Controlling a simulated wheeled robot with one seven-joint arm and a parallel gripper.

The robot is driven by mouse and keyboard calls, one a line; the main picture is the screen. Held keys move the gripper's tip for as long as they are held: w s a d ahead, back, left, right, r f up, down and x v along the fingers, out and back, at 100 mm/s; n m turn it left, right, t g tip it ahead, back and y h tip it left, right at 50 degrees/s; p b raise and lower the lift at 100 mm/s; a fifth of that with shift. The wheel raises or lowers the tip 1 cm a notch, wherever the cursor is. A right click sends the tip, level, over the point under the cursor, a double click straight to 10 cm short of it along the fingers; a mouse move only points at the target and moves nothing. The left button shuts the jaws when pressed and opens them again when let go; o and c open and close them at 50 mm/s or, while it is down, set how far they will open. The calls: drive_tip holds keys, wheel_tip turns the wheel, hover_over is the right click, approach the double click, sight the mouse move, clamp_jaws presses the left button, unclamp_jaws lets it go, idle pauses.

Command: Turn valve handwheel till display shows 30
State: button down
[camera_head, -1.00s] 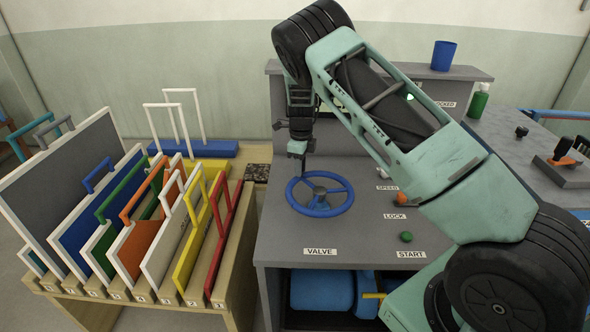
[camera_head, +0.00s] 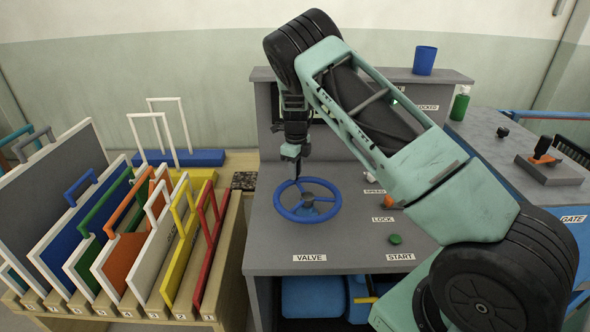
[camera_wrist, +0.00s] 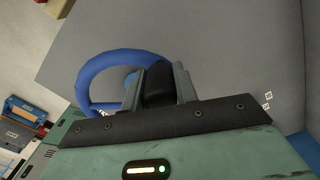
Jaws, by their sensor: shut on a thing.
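The blue valve handwheel (camera_head: 334,208) lies flat on the grey console top, above the VALVE label (camera_head: 310,258). My gripper (camera_head: 297,178) points down at the far side of the wheel's rim and is shut on it. In the wrist view the blue handwheel (camera_wrist: 84,82) curves away to the left of my gripper (camera_wrist: 157,85), whose fingers cover part of the rim and hub. The display is not readable; my arm covers the middle of the console's raised back.
An orange knob (camera_head: 387,202) and a green START button (camera_head: 395,239) sit right of the wheel. A rack of coloured framed panels (camera_head: 182,247) stands left. A blue cup (camera_head: 424,60) and a green bottle (camera_head: 460,104) stand at the back right.

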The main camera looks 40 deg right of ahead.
drive_tip(key=shift+d, duration=0.1)
drive_tip(key=c, duration=1.1)
unclamp_jaws()
wheel_tip(320, 180, up, 18)
drive_tip(key=b, duration=0.4)
drive_tip(key=shift+f, duration=0.25)
